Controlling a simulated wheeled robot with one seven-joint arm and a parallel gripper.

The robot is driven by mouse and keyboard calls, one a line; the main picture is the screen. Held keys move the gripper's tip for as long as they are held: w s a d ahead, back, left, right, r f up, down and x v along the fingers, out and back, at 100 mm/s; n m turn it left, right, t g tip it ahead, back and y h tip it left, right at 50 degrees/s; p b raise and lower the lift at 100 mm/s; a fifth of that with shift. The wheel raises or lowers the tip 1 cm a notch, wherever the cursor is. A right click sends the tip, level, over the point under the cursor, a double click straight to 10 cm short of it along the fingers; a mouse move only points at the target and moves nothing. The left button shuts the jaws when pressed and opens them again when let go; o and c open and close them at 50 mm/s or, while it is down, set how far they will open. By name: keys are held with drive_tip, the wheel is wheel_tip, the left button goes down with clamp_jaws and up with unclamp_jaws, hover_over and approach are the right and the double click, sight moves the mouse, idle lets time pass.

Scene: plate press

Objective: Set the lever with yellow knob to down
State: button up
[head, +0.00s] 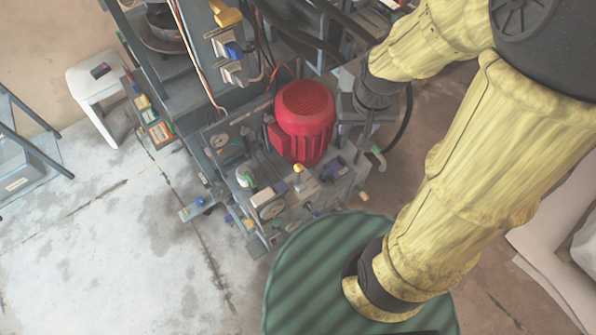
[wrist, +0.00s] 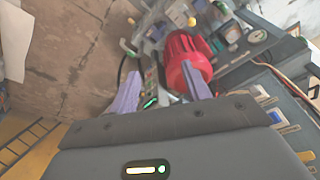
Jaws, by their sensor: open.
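A small yellow knob (head: 299,168) shows in the head view on the front of the press, just below the red motor (head: 305,120). Its lever is too small to tell whether it is up or down. A small yellow spot, likely the same knob (wrist: 191,21), shows beyond the red motor in the wrist view. My gripper (wrist: 160,88) has two lavender fingers spread apart with nothing held between them. The red motor lies just beyond the right finger in the picture. In the head view my gripper is mostly hidden, right of the motor, apart from the knob.
A green-topped knob (head: 245,178) and a dial (head: 271,208) sit left of the yellow knob. Cables hang around the press. A green round ribbed surface (head: 300,265) is in front. A white stool (head: 98,85) stands at left; the floor (head: 120,250) there is clear.

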drive_tip(key=w+a+f+g+b, duration=0.1)
drive_tip(key=w+a+f+b, duration=0.15)
drive_tip(key=f, duration=0.35)
drive_tip(key=w+a+f+b, duration=0.2)
drive_tip(key=w+f+b, duration=0.1)
drive_tip(key=f+b, duration=0.15)
drive_tip(key=g+b, duration=0.1)
drive_tip(key=b, duration=0.5)
hover_over(298, 170)
drive_tip(key=w, duration=0.1)
wheel_tip(298, 170, down, 13)
drive_tip(key=shift+w+d+r, duration=0.1)
wheel_tip(298, 170, down, 17)
drive_tip(key=shift+r+b, duration=0.15)
drive_tip(key=shift+b, duration=1.05)
drive_tip(key=shift+f, duration=0.35)
clamp_jaws()
